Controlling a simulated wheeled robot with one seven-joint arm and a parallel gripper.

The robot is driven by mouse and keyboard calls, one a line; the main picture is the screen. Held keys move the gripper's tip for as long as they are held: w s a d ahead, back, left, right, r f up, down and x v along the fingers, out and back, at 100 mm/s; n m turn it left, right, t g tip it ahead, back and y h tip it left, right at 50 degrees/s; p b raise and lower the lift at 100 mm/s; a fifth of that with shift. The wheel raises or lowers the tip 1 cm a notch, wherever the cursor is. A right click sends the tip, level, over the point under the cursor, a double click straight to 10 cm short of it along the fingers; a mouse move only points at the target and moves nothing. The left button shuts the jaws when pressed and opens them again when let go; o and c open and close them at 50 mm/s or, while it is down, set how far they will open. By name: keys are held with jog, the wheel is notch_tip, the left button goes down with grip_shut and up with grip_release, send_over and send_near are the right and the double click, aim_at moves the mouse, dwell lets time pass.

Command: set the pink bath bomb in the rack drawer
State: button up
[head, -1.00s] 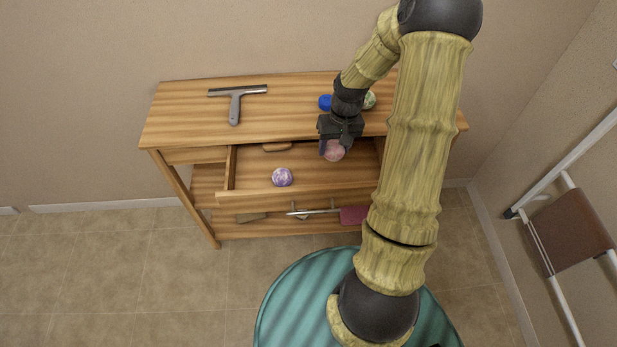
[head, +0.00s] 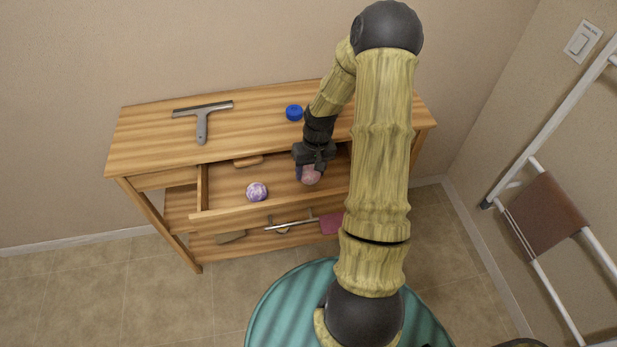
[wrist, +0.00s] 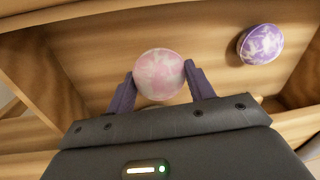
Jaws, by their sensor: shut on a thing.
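The pink bath bomb (head: 311,176) is a mottled pink and white ball. My gripper (head: 305,174) is shut on it, and in the wrist view the ball (wrist: 160,74) sits between the two purple fingertips (wrist: 159,82). The rack drawer (head: 282,204) is pulled open, and my gripper holds the ball over its right half. A purple and white bath bomb (head: 257,191) lies inside the drawer on the left; it also shows in the wrist view (wrist: 261,44). I cannot tell whether the pink ball touches the drawer floor.
A wooden-looking brush (head: 248,161) lies at the drawer's back. On the rack top are a squeegee (head: 202,118) and a blue round item (head: 294,112). Several tools, one with a pink head (head: 331,223), lie on the lower shelf. A folding frame with a brown panel (head: 545,213) stands at right.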

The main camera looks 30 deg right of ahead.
aim_at(311, 178)
jog(key=shift+f, duration=1.9)
jog(key=o, duration=1)
jog(key=shift+f, duration=0.1)
jog(key=shift+o, duration=0.2)
jog(key=r, duration=0.4)
jog(key=d+r, duration=0.1)
jog(key=r, duration=0.7)
jog(key=shift+s+d+r, duration=0.1)
jog(key=shift+s+d, duration=0.05)
jog(key=shift+d, duration=0.05)
